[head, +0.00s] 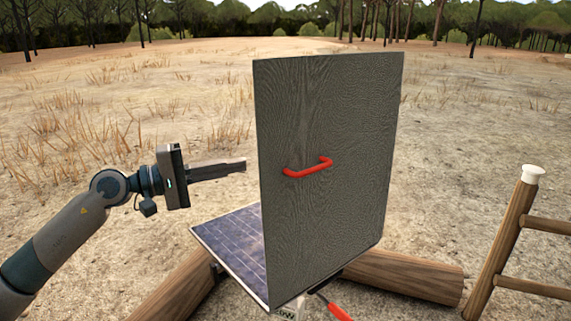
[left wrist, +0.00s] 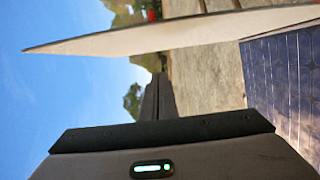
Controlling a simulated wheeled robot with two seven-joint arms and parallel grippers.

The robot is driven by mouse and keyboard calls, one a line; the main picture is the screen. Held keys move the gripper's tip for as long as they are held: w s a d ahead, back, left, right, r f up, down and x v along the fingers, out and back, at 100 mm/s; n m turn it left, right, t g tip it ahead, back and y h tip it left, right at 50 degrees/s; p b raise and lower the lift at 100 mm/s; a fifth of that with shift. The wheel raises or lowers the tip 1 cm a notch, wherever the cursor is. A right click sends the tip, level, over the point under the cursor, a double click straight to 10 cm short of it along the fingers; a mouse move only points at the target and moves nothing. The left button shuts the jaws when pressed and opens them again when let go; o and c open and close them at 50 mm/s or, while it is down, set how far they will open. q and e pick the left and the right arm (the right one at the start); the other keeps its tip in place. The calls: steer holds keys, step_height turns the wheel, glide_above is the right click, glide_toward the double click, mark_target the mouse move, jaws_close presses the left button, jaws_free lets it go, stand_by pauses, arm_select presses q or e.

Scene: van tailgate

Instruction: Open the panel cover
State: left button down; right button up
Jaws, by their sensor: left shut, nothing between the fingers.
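The panel cover (head: 325,120) is a dark wood-grained board standing upright, raised from a blue solar panel (head: 235,245) that lies at its foot. A red handle (head: 308,167) is fixed on the cover's face toward the head camera. My left gripper (head: 243,165) is shut and empty, its fingertips close to the cover's left edge; I cannot tell whether they touch. In the left wrist view the cover (left wrist: 150,37) crosses the top, the shut fingers (left wrist: 158,95) point toward it, and the solar panel (left wrist: 283,75) shows at the right. My right gripper is not in view.
A wooden ladder-like frame (head: 515,225) stands at the right. A red-handled tool (head: 333,308) lies at the bottom. Open dry ground (head: 130,130) spreads to the left and behind.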

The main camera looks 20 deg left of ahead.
mark_target(285, 164)
arm_select(q)
steer(key=w+d+p, duration=0.1)
steer(key=d+p, duration=0.2)
steer(key=w+d+p, duration=0.2)
steer(key=d+p, duration=0.1)
steer(key=p, duration=0.1)
steer(key=w+d+p, duration=0.2)
steer(key=d+p, duration=0.2)
steer(key=shift+w+r, duration=0.1)
steer(key=shift+r, duration=0.15)
steer(key=shift+d+f+p, duration=0.1)
steer(key=shift+d+p, duration=0.2)
stand_by(0.4)
